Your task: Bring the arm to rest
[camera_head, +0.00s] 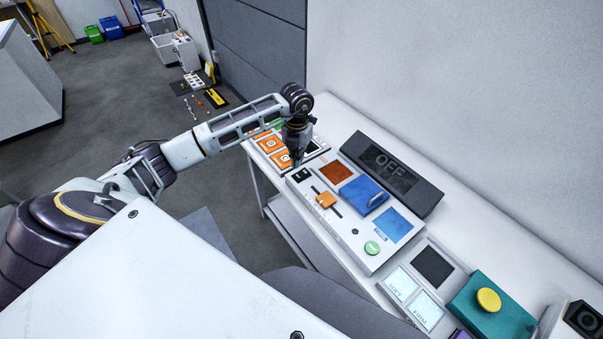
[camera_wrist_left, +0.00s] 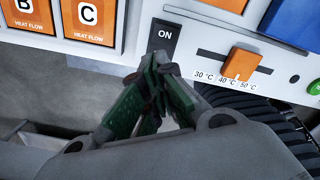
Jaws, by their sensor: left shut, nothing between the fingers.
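My left arm reaches in from the left in the head view. Its gripper (camera_head: 297,158) points down over the left end of the white control panel (camera_head: 350,234). The fingers are shut with nothing between them. In the left wrist view the closed fingertips (camera_wrist_left: 152,75) are just in front of the black ON switch (camera_wrist_left: 163,39); I cannot tell whether they touch it. An orange slider (camera_wrist_left: 241,65) stands near the 40 °C mark. My right gripper is not in view.
A dark display (camera_head: 391,171) reading OFF stands behind the panel. A blue lid with a handle (camera_head: 363,195), a green button (camera_head: 372,248) and a teal box with a yellow button (camera_head: 488,300) are to the right. Orange tiles (camera_wrist_left: 90,20) lie left of the switch. A wall closes off the table's back.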

